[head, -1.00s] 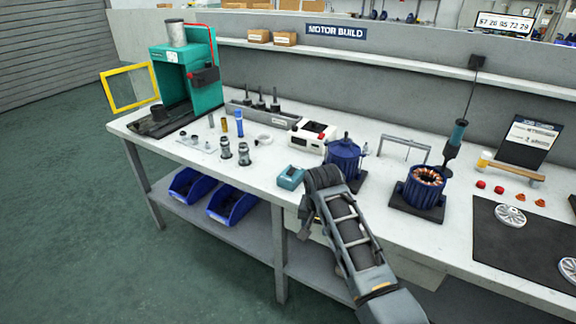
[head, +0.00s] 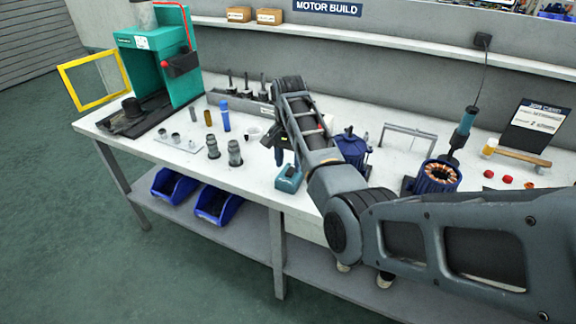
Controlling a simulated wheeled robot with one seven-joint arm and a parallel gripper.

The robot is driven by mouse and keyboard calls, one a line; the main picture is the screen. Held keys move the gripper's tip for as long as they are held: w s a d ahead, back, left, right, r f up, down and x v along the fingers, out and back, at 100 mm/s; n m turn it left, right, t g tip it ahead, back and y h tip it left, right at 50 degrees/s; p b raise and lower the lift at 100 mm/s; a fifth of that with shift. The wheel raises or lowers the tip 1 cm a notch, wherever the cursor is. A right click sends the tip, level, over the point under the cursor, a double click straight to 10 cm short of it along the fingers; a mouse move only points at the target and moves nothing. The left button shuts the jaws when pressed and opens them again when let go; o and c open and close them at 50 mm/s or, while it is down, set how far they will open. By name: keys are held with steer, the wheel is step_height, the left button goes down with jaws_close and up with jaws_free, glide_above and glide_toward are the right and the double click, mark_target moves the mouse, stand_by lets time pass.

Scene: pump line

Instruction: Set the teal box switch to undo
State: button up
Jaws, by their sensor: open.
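The small teal box (head: 288,180) sits near the front edge of the bench, left of the blue motor housing. Its switch and the switch's setting are too small to read. My gripper (head: 286,157) is over the back of the teal box and points down, partly hidden by my own arm. It is open, and nothing shows between its fingers. I cannot tell whether the fingertips touch the box.
A blue motor housing (head: 352,148) stands right of my arm, and a copper-wound stator (head: 437,177) farther right. Grey cylindrical fittings (head: 235,153) stand left of the teal box. A teal press (head: 160,65) with a yellow guard (head: 92,83) fills the left end.

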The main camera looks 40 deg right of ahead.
mark_target(290, 172)
steer(key=shift+f, duration=1.3)
steer(key=shift+c, duration=0.5)
jaws_close()
